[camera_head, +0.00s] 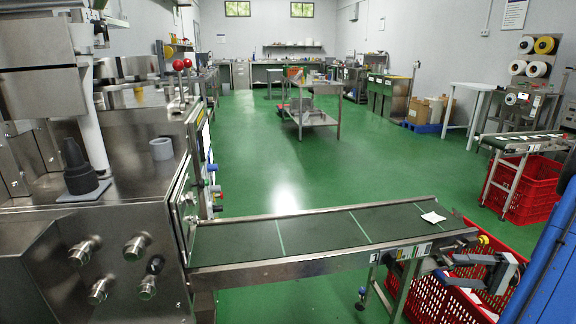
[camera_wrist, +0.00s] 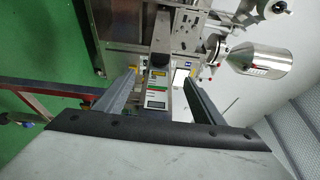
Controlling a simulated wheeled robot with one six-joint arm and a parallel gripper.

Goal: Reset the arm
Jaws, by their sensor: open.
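My gripper (camera_wrist: 158,78) is open in the wrist view. Its two grey fingers stand well apart with nothing between them, and a labelled metal part of the conveyor shows beyond the gap. In the head view my gripper (camera_head: 452,268) is at the lower right, beside the outer end of the conveyor (camera_head: 315,233). Its fingers point left. I cannot tell whether it touches the conveyor frame.
A white teabag packet (camera_head: 432,217) lies on the belt near its outer end. A red crate (camera_head: 440,300) stands below that end. The packing machine (camera_head: 95,235) fills the left. Another red crate (camera_head: 530,190) stands at right. Green floor is open behind the conveyor.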

